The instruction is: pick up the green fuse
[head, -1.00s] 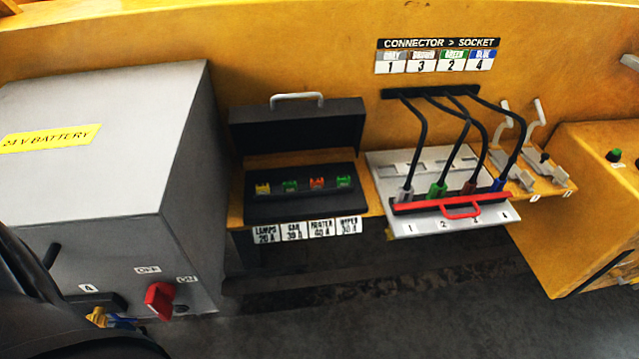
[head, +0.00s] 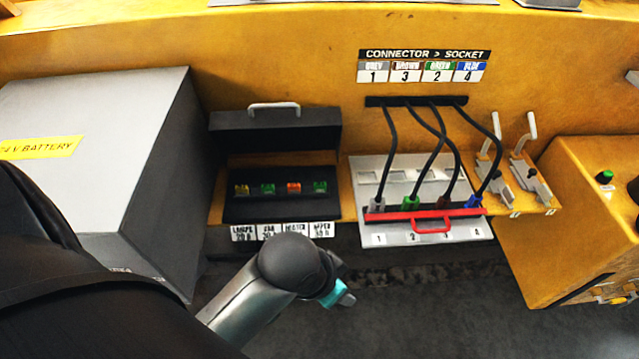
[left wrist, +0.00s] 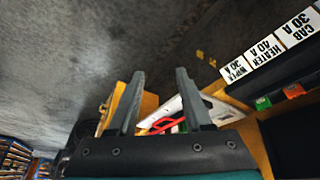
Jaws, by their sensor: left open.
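An open black fuse box (head: 240,211) holds a row of small fuses in the head view. One green fuse (head: 268,188) sits second from left, above the CAB label; another green fuse (head: 320,186) sits at the right end, above the WIPER label. The right-end green fuse also shows in the left wrist view (left wrist: 263,103). My left gripper (head: 342,294) is in front of and below the box, mostly hidden by its own wrist in the head view. In the left wrist view its two fingers (left wrist: 158,76) are apart with nothing held between them. My right gripper is not seen.
The raised lid (head: 275,133) stands behind. A connector panel (head: 390,238) with cables and a red bar is to the right. A grey battery box (head: 100,180) is left.

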